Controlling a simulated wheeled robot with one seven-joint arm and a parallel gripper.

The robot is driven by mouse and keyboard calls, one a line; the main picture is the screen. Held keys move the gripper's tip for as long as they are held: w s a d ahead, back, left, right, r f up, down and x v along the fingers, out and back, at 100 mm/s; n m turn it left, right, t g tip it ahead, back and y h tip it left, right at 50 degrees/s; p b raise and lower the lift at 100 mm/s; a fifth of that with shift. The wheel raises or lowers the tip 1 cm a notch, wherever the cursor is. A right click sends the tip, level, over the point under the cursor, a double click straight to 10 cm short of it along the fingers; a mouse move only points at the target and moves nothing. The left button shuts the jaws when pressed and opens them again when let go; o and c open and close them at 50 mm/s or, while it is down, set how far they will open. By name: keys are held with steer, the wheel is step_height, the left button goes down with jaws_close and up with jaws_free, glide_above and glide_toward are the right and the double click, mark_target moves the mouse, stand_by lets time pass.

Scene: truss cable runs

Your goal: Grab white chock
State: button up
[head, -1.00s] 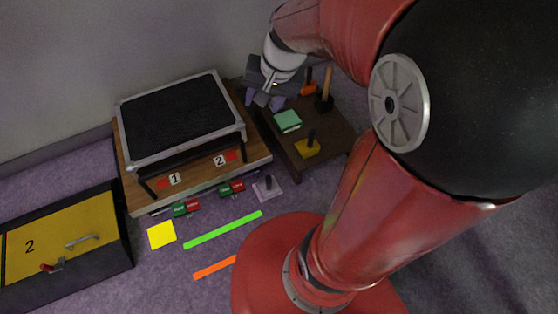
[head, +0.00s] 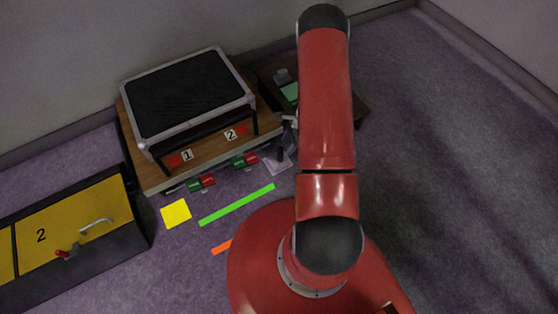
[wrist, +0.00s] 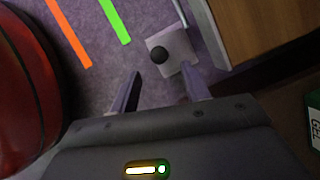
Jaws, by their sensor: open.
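The white chock is a pale, flat square block with a dark round knob on top. It lies on the purple carpet in front of the wooden platform in the head view (head: 275,165). In the wrist view the chock (wrist: 181,45) is ahead of my fingertips. My gripper (wrist: 160,82) is open, with nothing between its fingers. The chock lies beyond the fingertips, slightly right of the middle of the gap. In the head view my arm hides most of the gripper.
The wooden platform (head: 155,178) carries a black-topped case (head: 190,92). Red and green blocks (head: 201,183) lie along its front. A green strip (head: 237,205) and a yellow square (head: 176,213) mark the carpet. A dark low table (head: 268,82) stands behind my arm. Right-hand carpet is open.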

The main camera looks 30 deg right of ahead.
mark_target(279, 153)
steer(key=x, duration=0.7)
steer(key=shift+w+a+b, duration=0.2)
steer(key=shift+a+b, duration=0.15)
steer(key=shift+a, duration=0.1)
jaws_close()
steer(key=shift+r, duration=0.1)
